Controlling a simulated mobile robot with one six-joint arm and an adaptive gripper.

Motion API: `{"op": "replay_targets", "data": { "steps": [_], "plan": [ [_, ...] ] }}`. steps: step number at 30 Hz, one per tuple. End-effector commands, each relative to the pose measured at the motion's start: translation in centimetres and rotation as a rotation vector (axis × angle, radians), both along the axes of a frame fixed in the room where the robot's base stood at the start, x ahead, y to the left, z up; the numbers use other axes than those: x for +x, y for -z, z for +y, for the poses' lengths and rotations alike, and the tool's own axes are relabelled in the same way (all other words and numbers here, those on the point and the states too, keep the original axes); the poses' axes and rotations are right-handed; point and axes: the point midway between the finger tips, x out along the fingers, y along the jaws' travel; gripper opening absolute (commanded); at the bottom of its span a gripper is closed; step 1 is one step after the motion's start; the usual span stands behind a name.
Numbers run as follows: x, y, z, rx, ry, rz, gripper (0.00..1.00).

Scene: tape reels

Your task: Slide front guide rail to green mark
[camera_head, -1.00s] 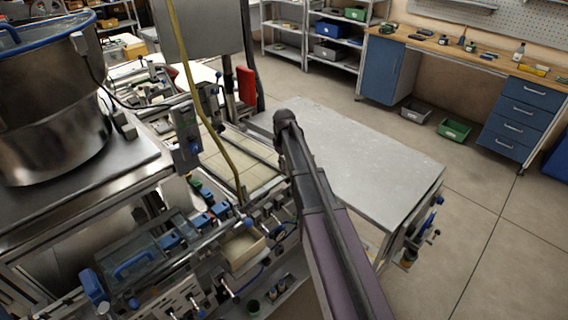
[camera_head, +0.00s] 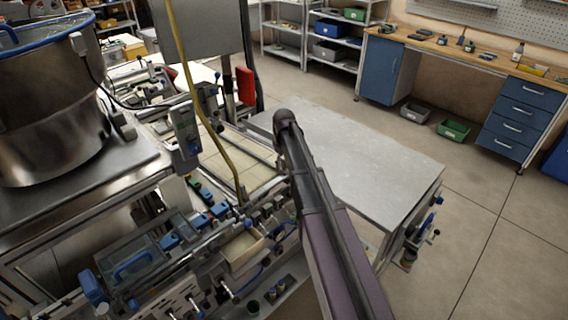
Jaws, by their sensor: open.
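A machine with a cream tiled bed (camera_head: 242,160) stands left of centre. A metal rail (camera_head: 268,187) runs along the near side of this bed, partly covered by my arm at its right end. I take it for the front guide rail, but cannot be sure at this size. I cannot make out a green mark on it. My arm rises from the bottom edge to a dark joint above the machine's right side. My gripper does not show; it is out of sight beyond the arm.
A bare grey table (camera_head: 365,160) adjoins the machine on the right. A large steel drum (camera_head: 45,120) stands at the left. A yellow hose (camera_head: 190,75) hangs over the bed. A workbench (camera_head: 480,52) and shelves line the back. The floor at right is clear.

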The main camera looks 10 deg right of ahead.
Motion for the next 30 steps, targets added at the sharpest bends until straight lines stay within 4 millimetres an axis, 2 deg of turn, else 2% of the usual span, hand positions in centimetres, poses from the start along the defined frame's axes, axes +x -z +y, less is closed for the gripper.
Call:
{"op": "replay_targets", "data": {
  "steps": [8,30],
  "plan": [
    [-0.1,-1.1,0.2,0.0,0.0,0.0,0.6],
    [-0.1,-7.2,0.2,0.0,0.0,0.0,0.6]
  ]
}}
